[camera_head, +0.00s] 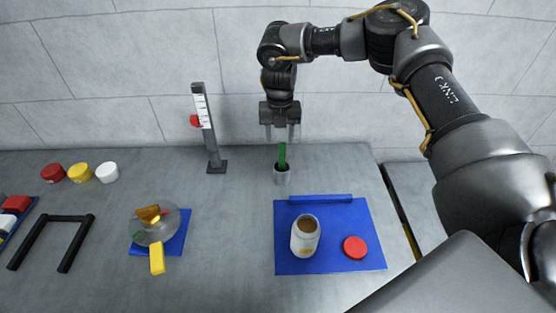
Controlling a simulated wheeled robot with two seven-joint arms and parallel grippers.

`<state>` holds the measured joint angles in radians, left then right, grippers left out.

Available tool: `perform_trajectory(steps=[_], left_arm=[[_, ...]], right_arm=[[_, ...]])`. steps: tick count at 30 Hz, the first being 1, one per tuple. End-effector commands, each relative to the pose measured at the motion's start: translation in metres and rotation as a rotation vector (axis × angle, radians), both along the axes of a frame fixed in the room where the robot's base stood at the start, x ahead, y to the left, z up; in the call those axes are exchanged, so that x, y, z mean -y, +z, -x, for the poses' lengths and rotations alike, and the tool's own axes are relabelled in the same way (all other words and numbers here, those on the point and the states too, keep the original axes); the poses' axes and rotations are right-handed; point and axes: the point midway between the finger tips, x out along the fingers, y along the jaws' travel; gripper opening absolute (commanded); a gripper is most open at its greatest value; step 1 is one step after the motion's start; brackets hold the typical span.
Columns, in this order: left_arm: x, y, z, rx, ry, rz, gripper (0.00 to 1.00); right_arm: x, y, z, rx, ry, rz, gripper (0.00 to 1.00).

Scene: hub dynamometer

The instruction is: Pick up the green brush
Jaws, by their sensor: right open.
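The green brush (282,154) stands upright in a small grey holder (282,177) near the back of the grey table. Only its upper part shows; the lower end is hidden in the holder. My right gripper (281,139) points down directly above the brush. Its two fingers are apart, one on each side in the picture, with the brush's top at about fingertip height. I cannot tell whether they touch it. My left gripper is not in view.
A gauge stand (209,130) with a red slider rises left of the holder. In front lies a blue mat (340,258) with an open jar (305,238) and red lid (355,247). A glass bowl (155,233) and black frame (39,220) stand left.

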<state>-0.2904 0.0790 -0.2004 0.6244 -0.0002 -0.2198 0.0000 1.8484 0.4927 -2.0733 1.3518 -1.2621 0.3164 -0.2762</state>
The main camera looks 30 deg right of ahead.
Motion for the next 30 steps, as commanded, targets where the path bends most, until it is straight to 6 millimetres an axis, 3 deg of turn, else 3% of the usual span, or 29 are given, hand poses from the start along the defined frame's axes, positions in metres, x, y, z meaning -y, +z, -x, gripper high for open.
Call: perform_trajectory(steps=[1,4,12,20,30], left_arm=[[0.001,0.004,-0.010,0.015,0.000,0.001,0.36],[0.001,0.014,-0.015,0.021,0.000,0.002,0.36],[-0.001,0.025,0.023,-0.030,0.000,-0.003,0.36],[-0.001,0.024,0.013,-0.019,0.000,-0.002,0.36],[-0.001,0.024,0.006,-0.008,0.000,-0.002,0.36]], right_arm=[[0.002,-0.001,0.001,-0.002,-0.002,0.001,0.45],[0.005,-0.011,0.001,-0.004,-0.005,0.002,0.45],[0.004,-0.047,-0.001,-0.002,-0.004,0.001,0.45],[0.003,-0.051,-0.002,0.000,-0.003,0.000,0.45],[0.003,-0.051,-0.001,-0.001,-0.003,0.000,0.02]])
